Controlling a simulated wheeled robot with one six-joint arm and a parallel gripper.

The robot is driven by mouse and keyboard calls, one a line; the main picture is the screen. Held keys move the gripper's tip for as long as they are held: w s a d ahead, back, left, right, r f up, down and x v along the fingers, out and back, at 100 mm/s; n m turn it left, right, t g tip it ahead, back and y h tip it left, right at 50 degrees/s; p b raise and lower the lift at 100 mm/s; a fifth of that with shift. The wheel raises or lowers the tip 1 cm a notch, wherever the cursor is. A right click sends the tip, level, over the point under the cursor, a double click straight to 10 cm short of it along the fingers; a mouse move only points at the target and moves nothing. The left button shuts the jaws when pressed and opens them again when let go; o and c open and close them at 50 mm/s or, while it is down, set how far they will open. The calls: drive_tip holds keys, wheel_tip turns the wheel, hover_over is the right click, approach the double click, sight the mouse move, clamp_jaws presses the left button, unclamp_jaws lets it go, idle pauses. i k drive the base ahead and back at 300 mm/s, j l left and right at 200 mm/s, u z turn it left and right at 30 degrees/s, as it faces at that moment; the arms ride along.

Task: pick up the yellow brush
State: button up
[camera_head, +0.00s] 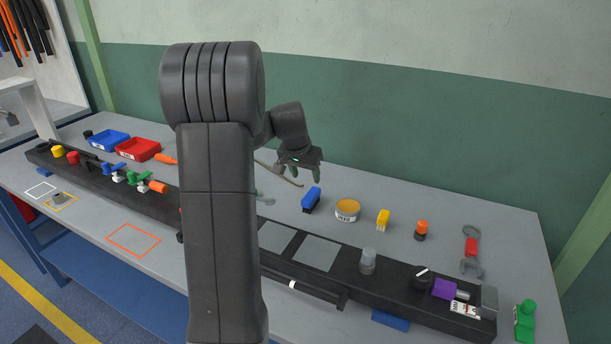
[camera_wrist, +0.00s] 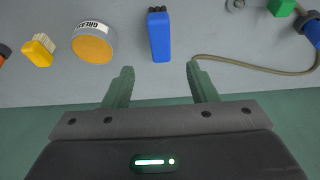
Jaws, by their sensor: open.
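The yellow brush (camera_head: 383,217) is a small yellow block with pale bristles. It lies on the grey bench right of the grease tin, and it shows at the left of the wrist view (camera_wrist: 38,52). My gripper (camera_head: 305,172) hangs above the back of the bench, left of the brush and apart from it. In the wrist view its two green fingers (camera_wrist: 160,85) are spread with nothing between them. The blue block-like object lies ahead of the fingers, and the brush is well off to their left.
A grease tin (camera_head: 347,211) and a blue object (camera_head: 311,199) stand between my gripper and the brush. An orange-topped item (camera_head: 421,230) and a red-and-grey wrench (camera_head: 471,250) lie right of it. A black rail (camera_head: 400,285) with fixtures runs along the front. The green wall is behind.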

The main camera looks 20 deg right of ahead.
sight(383, 218)
drive_tip(key=z, duration=1.7)
